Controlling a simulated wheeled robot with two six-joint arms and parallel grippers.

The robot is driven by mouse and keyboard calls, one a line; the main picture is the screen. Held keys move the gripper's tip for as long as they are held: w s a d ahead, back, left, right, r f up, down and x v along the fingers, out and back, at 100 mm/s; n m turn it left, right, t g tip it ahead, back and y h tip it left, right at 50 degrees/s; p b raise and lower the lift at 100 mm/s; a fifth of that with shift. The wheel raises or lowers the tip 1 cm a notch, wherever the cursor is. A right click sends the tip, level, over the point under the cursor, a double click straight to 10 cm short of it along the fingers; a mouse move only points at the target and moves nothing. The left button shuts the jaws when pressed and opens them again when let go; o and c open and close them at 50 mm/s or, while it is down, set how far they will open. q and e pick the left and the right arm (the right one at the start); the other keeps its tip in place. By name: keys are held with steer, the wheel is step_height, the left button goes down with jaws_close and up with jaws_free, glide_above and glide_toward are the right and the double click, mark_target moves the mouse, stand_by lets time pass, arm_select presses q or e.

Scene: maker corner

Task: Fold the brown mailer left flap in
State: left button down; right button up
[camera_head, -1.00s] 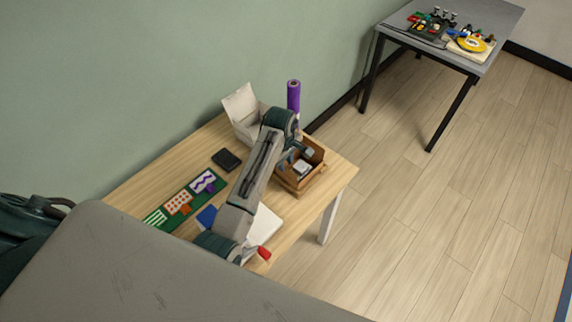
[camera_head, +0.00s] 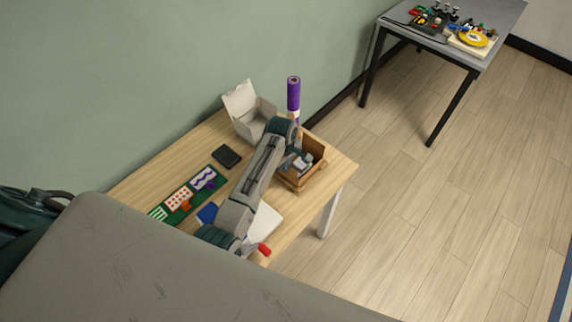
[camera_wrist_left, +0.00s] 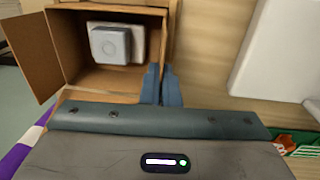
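The brown mailer (camera_head: 299,182) is an open box at the right end of the wooden table. It also shows in the left wrist view (camera_wrist_left: 112,80), with a light grey device (camera_wrist_left: 111,43) on a white block inside. One brown flap (camera_wrist_left: 32,52) stands open and outward at the picture's left there. My left gripper (camera_wrist_left: 162,84) has its two blue-grey fingers close together beside the mailer's near right corner. I see no flap clearly held between them. In the head view my left arm reaches over the table and partly hides the mailer; its gripper (camera_head: 297,160) is at the box.
An open white box (camera_head: 251,121) and a purple roll (camera_head: 293,95) stand behind the mailer. A dark square item (camera_head: 226,156), a green board (camera_head: 180,201) and a white flat piece (camera_head: 266,224) lie on the table (camera_head: 143,185). A grey table (camera_head: 483,58) stands apart.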

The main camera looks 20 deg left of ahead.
arm_select(q)
steer(key=shift+w+g, duration=0.15)
steer(key=shift+g, duration=0.15)
steer(key=g, duration=0.1)
steer(key=w+g+y+b, duration=0.1)
steer(key=g, duration=0.1)
steer(key=g+y+b, duration=0.1)
steer(key=shift+w+d+f, duration=0.3)
steer(key=shift+w+d, duration=0.05)
steer(key=shift+d, duration=0.05)
steer(key=shift+w+f+g+b, duration=0.1)
steer(key=shift+w+g+b, duration=0.05)
steer(key=shift+g+b, duration=0.5)
steer(key=shift+w+g+y+b, duration=0.1)
steer(key=shift+g+y+b, duration=0.25)
steer(key=shift+b, duration=0.15)
arm_select(e)
steer(key=shift+w+a+f, duration=0.1)
steer(key=shift+w+f, duration=0.15)
steer(key=shift+f, duration=0.85)
steer(key=shift+w+f, duration=0.2)
steer(key=shift+f, duration=0.85)
steer(key=shift+d, duration=0.2)
arm_select(q)
steer(key=c, duration=1.7)
jaws_free()
steer(key=shift+d, duration=0.1)
arm_select(e)
steer(key=shift+d, duration=0.1)
